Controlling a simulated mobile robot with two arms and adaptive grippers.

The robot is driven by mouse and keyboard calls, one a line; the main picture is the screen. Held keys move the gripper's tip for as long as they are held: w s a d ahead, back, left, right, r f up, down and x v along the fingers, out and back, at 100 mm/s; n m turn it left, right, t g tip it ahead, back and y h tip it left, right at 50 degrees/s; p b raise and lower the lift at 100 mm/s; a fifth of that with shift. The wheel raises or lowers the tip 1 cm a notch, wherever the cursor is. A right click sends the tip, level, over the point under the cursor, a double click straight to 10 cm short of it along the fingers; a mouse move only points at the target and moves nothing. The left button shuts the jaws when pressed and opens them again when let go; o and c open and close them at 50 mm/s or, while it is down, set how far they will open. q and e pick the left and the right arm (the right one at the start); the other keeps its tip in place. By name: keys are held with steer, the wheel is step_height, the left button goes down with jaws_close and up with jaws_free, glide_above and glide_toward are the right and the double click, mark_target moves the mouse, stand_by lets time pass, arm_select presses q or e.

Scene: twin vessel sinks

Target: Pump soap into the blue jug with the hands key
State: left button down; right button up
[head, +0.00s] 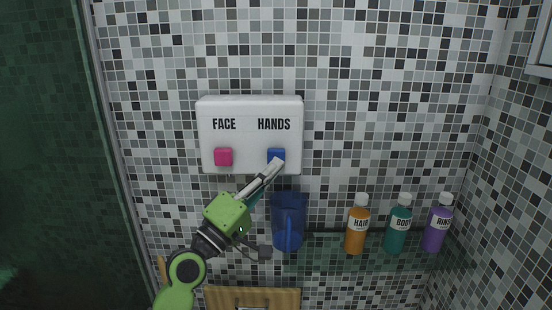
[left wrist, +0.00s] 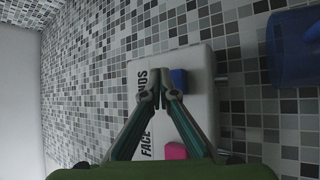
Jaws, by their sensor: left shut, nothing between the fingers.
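A white soap dispenser (head: 250,136) is on the tiled wall, lettered FACE and HANDS. Its blue hands key (head: 276,154) is under HANDS, and the pink face key (head: 223,156) is under FACE. My left gripper (head: 279,163) is shut and empty, its tips at the lower part of the blue key; I cannot tell whether they touch it. In the left wrist view the blue key (left wrist: 178,77) shows just past the fingertips (left wrist: 170,96). The blue jug (head: 288,222) stands upright below the hands side, partly behind my gripper. My right gripper is not in view.
Orange HAIR (head: 357,227), teal BODY (head: 398,228) and purple RINSE (head: 436,228) bottles stand on a glass shelf (head: 330,262) right of the jug. A wooden item (head: 270,296) is below. A green panel (head: 45,150) is at the left.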

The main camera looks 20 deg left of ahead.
arm_select(q)
steer(key=s, duration=0.2)
steer(key=s+d+p, duration=0.1)
steer(key=s, duration=0.1)
steer(key=shift+s+d+p, duration=0.2)
steer(key=shift+s+p, duration=0.1)
steer(key=shift+s, duration=0.1)
stand_by(0.5)
